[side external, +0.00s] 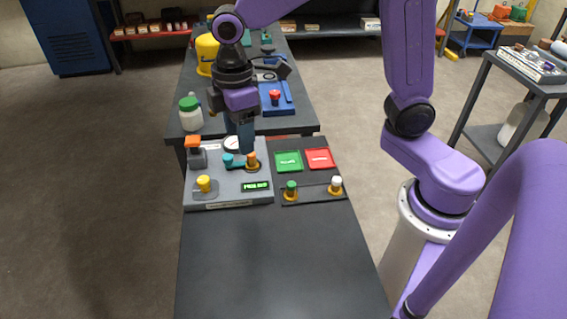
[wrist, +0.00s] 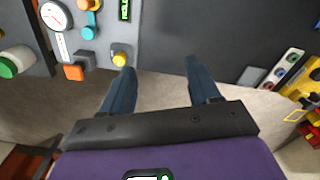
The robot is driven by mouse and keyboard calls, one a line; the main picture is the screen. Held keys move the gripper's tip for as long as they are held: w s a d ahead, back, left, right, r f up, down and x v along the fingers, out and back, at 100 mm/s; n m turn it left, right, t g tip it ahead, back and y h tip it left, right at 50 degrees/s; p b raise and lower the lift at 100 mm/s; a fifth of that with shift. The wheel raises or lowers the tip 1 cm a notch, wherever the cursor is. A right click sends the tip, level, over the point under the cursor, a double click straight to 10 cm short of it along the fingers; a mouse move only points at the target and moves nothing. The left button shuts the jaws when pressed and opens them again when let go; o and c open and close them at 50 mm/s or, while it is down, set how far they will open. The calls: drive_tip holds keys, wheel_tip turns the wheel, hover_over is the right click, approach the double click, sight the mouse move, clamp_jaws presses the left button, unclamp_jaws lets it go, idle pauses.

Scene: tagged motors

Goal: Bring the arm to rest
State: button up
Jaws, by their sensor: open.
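My gripper (side external: 245,148) is open, with blue fingers pointing down over the grey control panel (side external: 228,200) in the side view. In the wrist view the fingers of my gripper (wrist: 160,66) are spread apart with nothing between them. The panel carries a round gauge (side external: 233,143), a teal knob (side external: 229,160), an orange knob (side external: 252,158), an orange-topped switch (side external: 193,142), a yellow knob (side external: 204,183) and a green-lit display (side external: 256,186). I cannot tell whether the fingertips touch anything on the panel.
A green pad (side external: 288,161) and a red pad (side external: 319,158) lie right of the panel. In front of them stand a green knob (side external: 291,188) and a white knob (side external: 336,184). A green-lidded jar (side external: 190,118) stands behind the panel. The near dark tabletop (side external: 275,260) is clear.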

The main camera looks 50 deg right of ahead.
drive_tip(key=s+d+f, duration=0.1)
drive_tip(key=s+d, duration=0.4)
drive_tip(key=s, duration=0.5)
drive_tip(key=s+d, duration=0.5)
drive_tip(key=s, duration=0.5)
drive_tip(key=shift+s+d+f+m, duration=0.3)
drive_tip(key=shift+s+d+f, duration=0.05)
drive_tip(key=shift+c, duration=0.2)
